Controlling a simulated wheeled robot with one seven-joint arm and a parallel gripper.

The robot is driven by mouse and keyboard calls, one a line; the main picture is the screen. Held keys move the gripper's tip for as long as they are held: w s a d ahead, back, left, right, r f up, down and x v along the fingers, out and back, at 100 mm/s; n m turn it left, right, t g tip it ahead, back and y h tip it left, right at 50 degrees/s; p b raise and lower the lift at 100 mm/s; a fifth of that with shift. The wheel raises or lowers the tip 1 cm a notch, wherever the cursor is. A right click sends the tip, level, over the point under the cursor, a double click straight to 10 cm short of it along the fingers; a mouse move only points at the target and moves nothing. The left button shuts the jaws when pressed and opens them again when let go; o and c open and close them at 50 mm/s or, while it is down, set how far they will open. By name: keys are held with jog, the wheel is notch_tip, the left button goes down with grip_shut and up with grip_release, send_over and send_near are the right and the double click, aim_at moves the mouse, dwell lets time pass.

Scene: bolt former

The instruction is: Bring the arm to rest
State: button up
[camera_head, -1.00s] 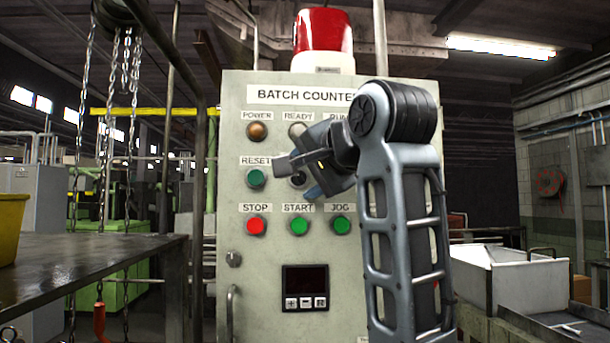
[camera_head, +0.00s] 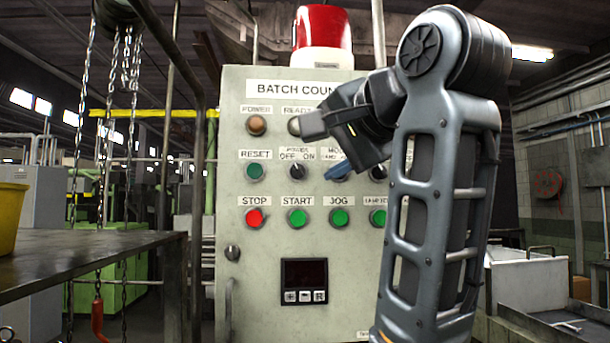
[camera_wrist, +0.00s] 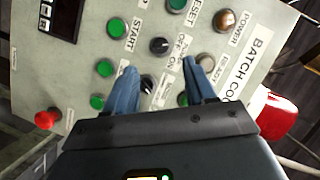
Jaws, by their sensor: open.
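My gripper (camera_head: 330,146) is in front of the control panel in the head view, pointing towards it, with my arm bent on the right. In the wrist view its two blue fingers (camera_wrist: 160,85) are apart with nothing between them. The panel (camera_head: 240,290) is a pale grey cabinet labelled "BATCH COUNT...", the rest of the label hidden by my arm. A dark selector knob (camera_wrist: 158,45) shows just beyond the fingers in the wrist view. My arm covers part of the panel's right side.
A red beacon (camera_head: 323,30) tops the panel. A dark table (camera_head: 90,262) with a yellow bin (camera_head: 10,215) stands at left, near hanging chains (camera_head: 127,60). A white tray (camera_head: 535,285) is at right. A red knob (camera_wrist: 46,119) juts from the panel in the wrist view.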

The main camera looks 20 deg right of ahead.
notch_tip(320, 180, down, 22)
jog(key=w+f+n, duration=0.1)
jog(key=w+n, duration=0.1)
jog(key=w, duration=0.1)
jog(key=s+f+n, duration=0.2)
jog(key=s+f, duration=0.2)
jog(key=f, duration=0.5)
jog(key=s+f+n, duration=0.1)
jog(key=s+f, duration=0.3)
jog(key=f, duration=0.4)
jog(key=s+f+n, duration=0.2)
jog(key=s+f, duration=0.4)
jog(key=s, duration=0.3)
jog(key=s+f+n, duration=0.1)
jog(key=s+f, duration=0.4)
jog(key=s, duration=0.4)
jog(key=s+r+n+g, duration=0.1)
jog(key=s+n, duration=0.2)
jog(key=s, duration=1.6)
jog(key=shift+a+n+h, duration=0.3)
jog(key=shift+a+n, duration=0.05)
jog(key=shift+n, duration=0.05)
jog(key=shift+c, duration=0.4)
